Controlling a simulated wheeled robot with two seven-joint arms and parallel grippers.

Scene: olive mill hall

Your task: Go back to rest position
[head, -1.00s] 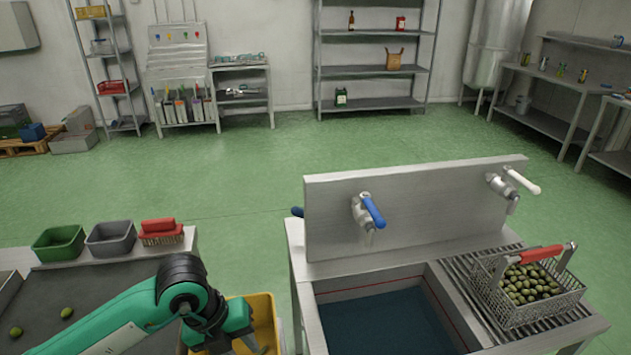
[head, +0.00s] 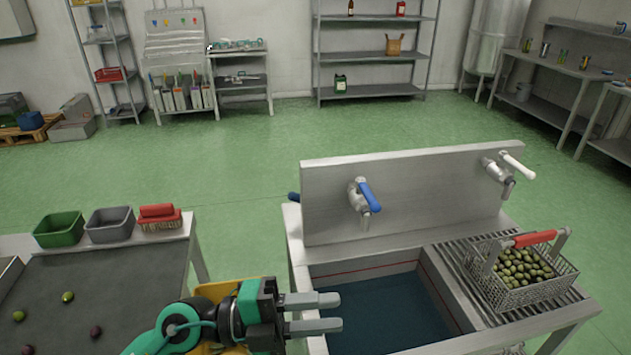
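My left gripper (head: 318,312) comes in at the bottom middle of the head view. Its two grey fingers point right, apart from each other with nothing between them, over the left edge of the sink. The sink basin (head: 395,312) holds dark water. A wire basket (head: 525,292) full of green olives, with a red handle, stands on the ribbed drainboard (head: 447,262) right of the basin. My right gripper does not show.
A yellow container (head: 225,290) is partly hidden behind my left arm. On the left table (head: 120,285) are several loose olives, a green bin (head: 60,230), a grey bin (head: 110,225) and a red brush (head: 160,218). Blue and white tap handles stick out above the sink. Green floor behind is clear.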

